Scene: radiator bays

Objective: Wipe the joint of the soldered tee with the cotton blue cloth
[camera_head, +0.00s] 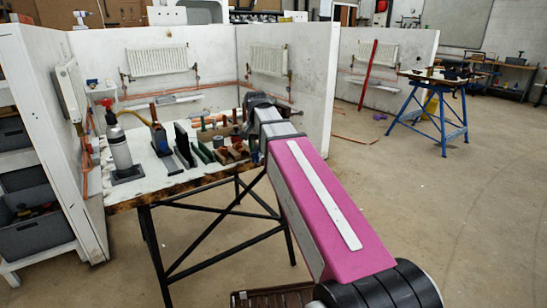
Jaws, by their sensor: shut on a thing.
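My arm, with a pink link, reaches forward over the right end of the workbench (133,192). My gripper (256,136) is at the arm's far end, low among the dark parts at the bench's right end. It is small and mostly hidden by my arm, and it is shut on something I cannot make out. I cannot pick out the cotton blue cloth. I cannot tell the soldered tee from the small coppery and reddish pieces at the bench's right side, so contact with its joint cannot be seen.
A grey bottle (119,150) with a red top stands at the bench's left. A torch-like tool (158,137) and a black upright plate (184,143) stand beside it. White partition walls (305,75) enclose the bay. Open floor (430,210) lies right, before a blue trestle (438,117).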

